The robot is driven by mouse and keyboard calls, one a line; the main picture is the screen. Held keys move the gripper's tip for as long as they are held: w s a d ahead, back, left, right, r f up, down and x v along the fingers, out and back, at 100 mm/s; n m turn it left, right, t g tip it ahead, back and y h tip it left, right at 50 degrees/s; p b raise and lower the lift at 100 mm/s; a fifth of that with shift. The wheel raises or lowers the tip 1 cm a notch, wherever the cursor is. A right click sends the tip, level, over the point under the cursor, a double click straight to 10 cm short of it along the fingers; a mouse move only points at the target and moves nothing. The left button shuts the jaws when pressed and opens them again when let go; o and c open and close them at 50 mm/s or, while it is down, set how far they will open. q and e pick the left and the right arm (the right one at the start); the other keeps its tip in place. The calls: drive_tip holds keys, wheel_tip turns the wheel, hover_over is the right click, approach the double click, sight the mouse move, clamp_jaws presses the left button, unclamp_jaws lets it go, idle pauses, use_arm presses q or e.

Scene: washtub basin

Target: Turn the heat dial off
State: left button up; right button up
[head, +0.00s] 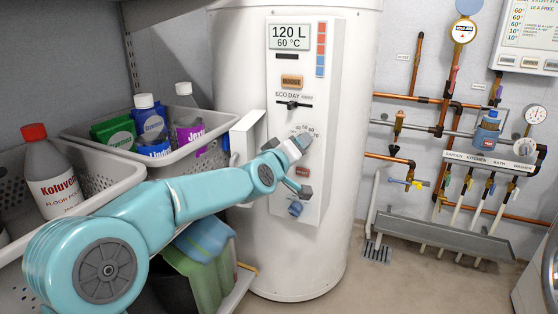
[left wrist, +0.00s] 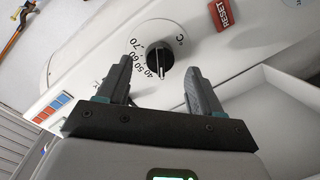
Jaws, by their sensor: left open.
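The heat dial (left wrist: 159,59) is a round black knob with a white pointer line on the white heater's panel. In the left wrist view its pointer aims down the picture, just beside the 40 end of the printed 40 to 70 scale. My left gripper (left wrist: 160,88) is open, its two dark fingers on either side of the dial in that view; I cannot tell whether they touch it. In the head view my left gripper (head: 297,166) is in front of the panel and hides the dial itself. My right gripper is not in view.
A red reset button (left wrist: 224,13) sits near the dial. The water heater (head: 240,60) has a slider (head: 293,104) above. Bins of bottles (head: 190,160) stand at left. Copper pipes and valves (head: 440,130) line the right wall. A white box edge (left wrist: 270,105) is close beside the gripper.

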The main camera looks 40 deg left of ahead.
use_arm(q)
drive_tip(key=p+v, duration=0.1)
drive_tip(key=v, duration=1.2)
drive_tip(key=shift+s+p, duration=0.2)
drive_tip(key=shift+p, duration=0.1)
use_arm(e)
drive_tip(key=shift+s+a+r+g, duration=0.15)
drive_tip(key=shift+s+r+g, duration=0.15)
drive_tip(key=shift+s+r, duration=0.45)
use_arm(q)
drive_tip(key=shift+d, duration=0.1)
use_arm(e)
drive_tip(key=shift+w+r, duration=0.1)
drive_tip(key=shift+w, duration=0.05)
